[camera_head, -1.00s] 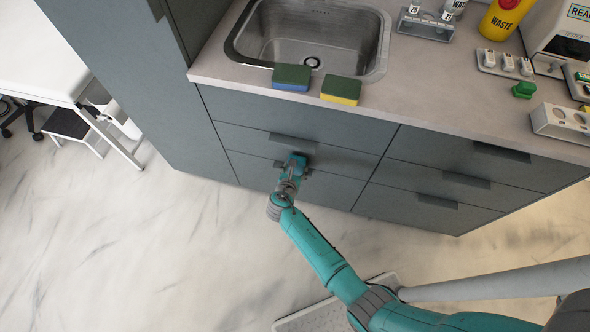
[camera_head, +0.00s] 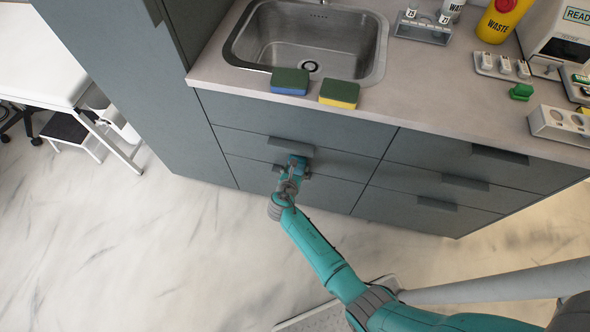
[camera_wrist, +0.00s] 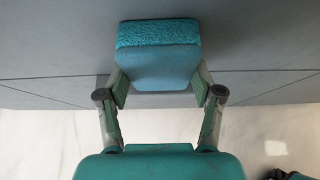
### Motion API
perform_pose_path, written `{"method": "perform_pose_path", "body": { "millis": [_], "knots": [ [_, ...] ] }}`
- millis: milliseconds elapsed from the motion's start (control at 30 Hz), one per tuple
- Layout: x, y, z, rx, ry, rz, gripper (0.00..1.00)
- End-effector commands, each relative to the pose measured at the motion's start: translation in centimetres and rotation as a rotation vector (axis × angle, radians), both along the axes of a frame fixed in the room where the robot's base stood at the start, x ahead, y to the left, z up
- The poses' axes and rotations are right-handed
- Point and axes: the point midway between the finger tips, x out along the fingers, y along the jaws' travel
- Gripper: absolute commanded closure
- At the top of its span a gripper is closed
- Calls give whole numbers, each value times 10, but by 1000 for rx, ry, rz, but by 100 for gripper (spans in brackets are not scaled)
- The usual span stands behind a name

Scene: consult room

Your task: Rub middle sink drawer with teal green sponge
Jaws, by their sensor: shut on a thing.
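My gripper (camera_wrist: 160,88) is shut on the teal green sponge (camera_wrist: 158,33), gripping it by its two sides in the wrist view. The sponge (camera_head: 297,162) also shows in the head view, at the front of the grey drawers below the sink. Its far face is at the middle sink drawer (camera_head: 340,163), over or beside the drawer's dark handle. I cannot tell whether it presses on the drawer front. My gripper (camera_head: 293,174) covers part of the handle and drawer in the head view. The drawers are shut.
A blue-and-green sponge (camera_head: 290,81) and a yellow-and-green sponge (camera_head: 339,94) lie on the counter in front of the sink (camera_head: 310,40). A second drawer stack (camera_head: 440,185) stands to the right. The floor (camera_head: 180,250) at left is clear.

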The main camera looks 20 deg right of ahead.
Motion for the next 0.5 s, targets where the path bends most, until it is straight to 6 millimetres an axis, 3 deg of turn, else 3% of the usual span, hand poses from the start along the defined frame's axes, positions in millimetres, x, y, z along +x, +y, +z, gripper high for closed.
{"method": "perform_pose_path", "body": {
  "millis": [500],
  "knots": [
    [-23,-29,0,0,0,-1,72]
  ]
}}
